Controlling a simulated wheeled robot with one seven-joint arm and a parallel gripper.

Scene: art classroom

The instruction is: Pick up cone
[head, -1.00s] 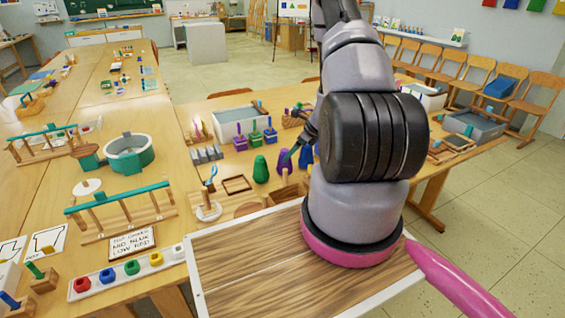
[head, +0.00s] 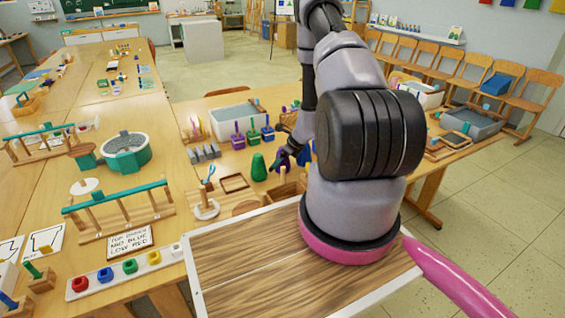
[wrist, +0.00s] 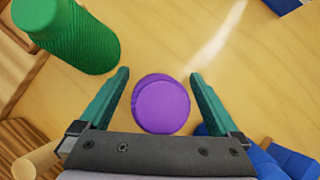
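A purple rounded piece (wrist: 161,105), probably the cone, stands on the table between the two teal fingers of my gripper (wrist: 160,74) in the wrist view. The fingers are open, one on each side, with a gap to the piece on both sides. In the head view the purple piece (head: 281,161) is partly hidden behind my gripper. A green ridged, round-topped piece (wrist: 70,38) stands just outside the left finger; it also shows in the head view (head: 258,167).
Blue pieces (wrist: 285,160) lie close outside the right finger, and wooden parts (wrist: 38,158) are at lower left. The table ahead of the fingers is mostly clear.

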